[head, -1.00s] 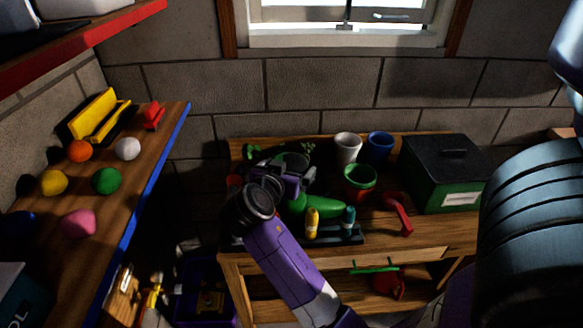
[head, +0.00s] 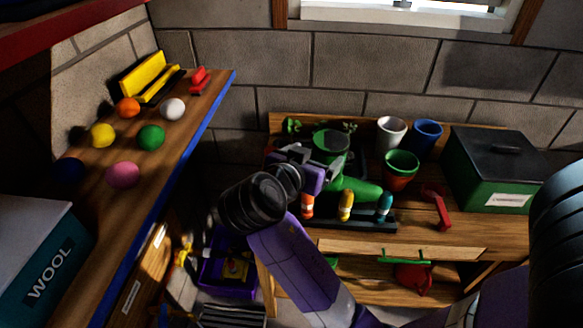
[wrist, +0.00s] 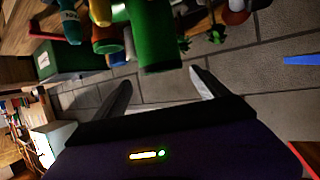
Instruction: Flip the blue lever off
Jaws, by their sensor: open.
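The blue lever (head: 384,207) is the teal-blue, rightmost one in a row of levers on a dark base (head: 350,224) on the wooden workbench. It looks roughly upright. A yellow lever (head: 346,205) and an orange lever (head: 307,206) stand to its left. My gripper (head: 322,166) is above and behind the left part of the row, left of the blue lever and apart from it. In the wrist view my open, empty gripper (wrist: 160,86) has a green watering can (wrist: 152,38) just beyond its fingers. The blue lever (wrist: 69,24) shows there at upper left.
The green watering can (head: 355,188) lies close behind the levers. A green-and-red pot (head: 401,168), white cup (head: 391,133), blue cup (head: 427,134), red handled object (head: 438,205) and green box (head: 490,175) stand to the right. A shelf with coloured balls (head: 151,137) is at left.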

